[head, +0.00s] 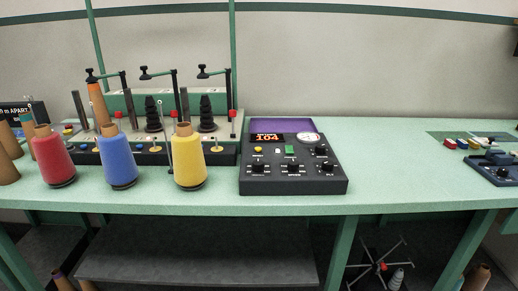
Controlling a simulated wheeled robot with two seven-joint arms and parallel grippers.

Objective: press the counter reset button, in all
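A dark control box (292,187) stands on the green table, right of the yellow yarn cone. Its counter display (267,138) shows red digits that read 104. Below the display are a small yellow button (258,149) and a small white piece (277,150). A green rocker or button (290,150) sits to their right. I cannot read the labels, so I cannot tell which one is the counter reset button. Several black knobs (293,168) line the lower panel. Neither of my grippers is in view.
Red (52,157), blue (117,156) and yellow (188,158) yarn cones stand left of the box, before a green machine with black posts. A purple panel (290,124) is behind the box. The table (400,175) is clear to its right, up to a dark blue device (495,170).

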